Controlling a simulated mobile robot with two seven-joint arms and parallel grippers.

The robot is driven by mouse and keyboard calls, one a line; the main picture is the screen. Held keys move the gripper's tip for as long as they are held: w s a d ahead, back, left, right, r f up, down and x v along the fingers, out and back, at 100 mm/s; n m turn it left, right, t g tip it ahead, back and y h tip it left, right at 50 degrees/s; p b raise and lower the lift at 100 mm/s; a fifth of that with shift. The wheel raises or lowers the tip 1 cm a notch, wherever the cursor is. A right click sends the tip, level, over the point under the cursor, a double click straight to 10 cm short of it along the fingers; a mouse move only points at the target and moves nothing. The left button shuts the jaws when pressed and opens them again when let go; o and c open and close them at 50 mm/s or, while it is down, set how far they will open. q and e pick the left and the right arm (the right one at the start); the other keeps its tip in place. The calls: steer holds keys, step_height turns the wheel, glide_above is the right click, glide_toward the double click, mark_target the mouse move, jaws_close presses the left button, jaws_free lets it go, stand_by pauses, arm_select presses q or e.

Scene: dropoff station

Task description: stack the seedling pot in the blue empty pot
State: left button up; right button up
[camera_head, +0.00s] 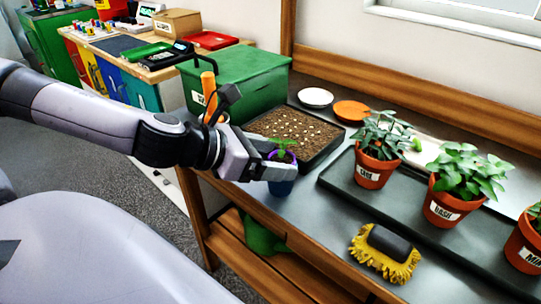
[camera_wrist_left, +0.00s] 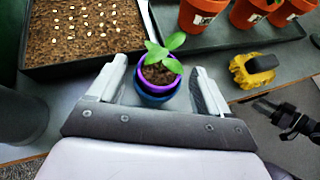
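The seedling pot (camera_wrist_left: 160,80) is purple, with dark soil and a green seedling. It sits nested inside the blue pot (camera_wrist_left: 153,99), its purple rim showing above the blue one. In the head view the blue pot (camera_head: 281,187) stands upright near the bench's front edge, with the seedling (camera_head: 282,150) above it. My left gripper (camera_wrist_left: 160,76) is open, with one finger on each side of the pots and small gaps between. In the head view my left gripper (camera_head: 268,160) partly hides them. A dark jointed part at the wrist view's right edge may be my right gripper (camera_wrist_left: 285,116).
A soil tray (camera_head: 316,165) lies behind the pots, beside a green box (camera_head: 245,70). A dark tray (camera_head: 345,190) with potted herbs stands to the right. A yellow brush (camera_head: 385,254) lies near the front edge. The bench between pots and brush is clear.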

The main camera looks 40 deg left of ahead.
arm_select(q)
steer(key=shift+r+p, duration=0.5)
steer(key=shift+p+v, duration=0.85)
steer(key=shift+v, duration=0.05)
steer(key=p+v, duration=1)
steer(key=shift+f+p, duration=0.2)
steer(key=shift+p, duration=0.1)
steer(key=shift+s, duration=0.1)
steer(key=shift+d, duration=0.1)
